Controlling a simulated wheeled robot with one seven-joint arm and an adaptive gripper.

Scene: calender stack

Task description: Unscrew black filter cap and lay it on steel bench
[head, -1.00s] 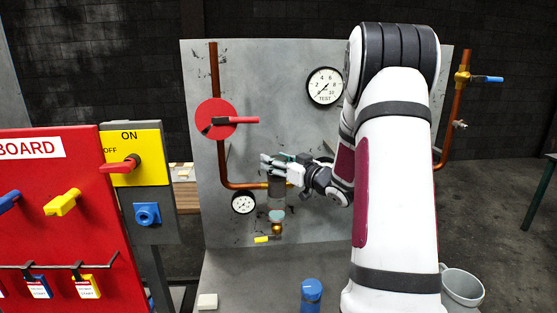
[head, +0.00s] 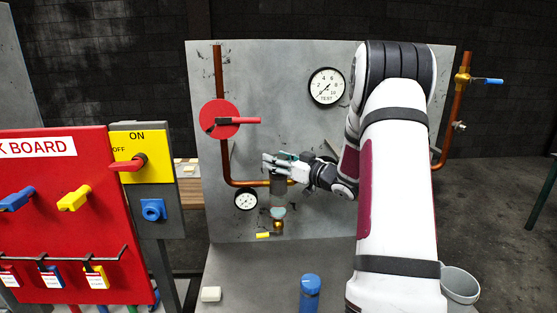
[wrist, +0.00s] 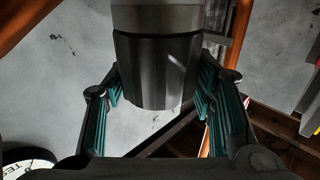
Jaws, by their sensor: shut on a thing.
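The black filter cap (wrist: 155,75) is a dark ribbed cylinder in the wrist view. It meets a grey cylindrical body (wrist: 155,17) at the picture's top; I cannot tell whether its thread is still engaged. My gripper (wrist: 160,85) is shut on the cap, with a teal-padded finger on each side.
A small gauge (head: 246,200) and a red valve handle (head: 238,121) are left of my gripper. A red board (head: 50,220) stands at left, a grey bucket (head: 459,286) at right.

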